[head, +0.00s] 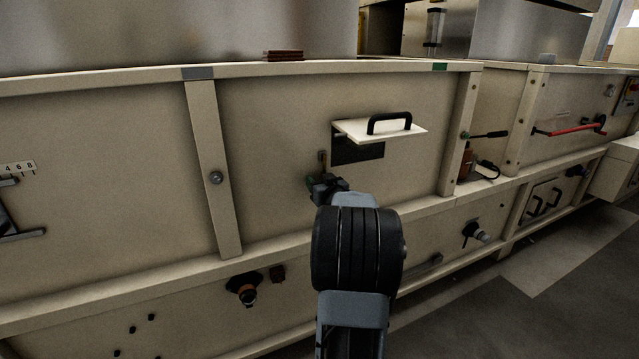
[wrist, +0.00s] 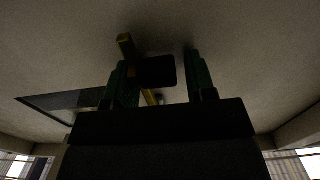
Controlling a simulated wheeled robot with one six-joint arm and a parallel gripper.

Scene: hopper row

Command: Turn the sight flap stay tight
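The sight flap (head: 378,131), a pale plate with a black handle, stands out from the panel above a dark opening (head: 357,152). The stay (head: 322,158) shows as a small brownish bar left of the opening, partly hidden by my gripper (head: 318,184). In the wrist view, my gripper (wrist: 157,62) has two green fingers spread apart. A dark knob (wrist: 157,71) lies between them, with a yellowish bar of the stay (wrist: 126,46) passing behind it. A gap shows between the knob and the right finger. Contact at the left finger is unclear.
A beige post (head: 213,170) stands left of my arm, and another (head: 459,133) stands right of the flap. A ledge (head: 270,246) runs below. An orange-ringed knob (head: 246,289) sits under it. The panel left of my gripper is clear.

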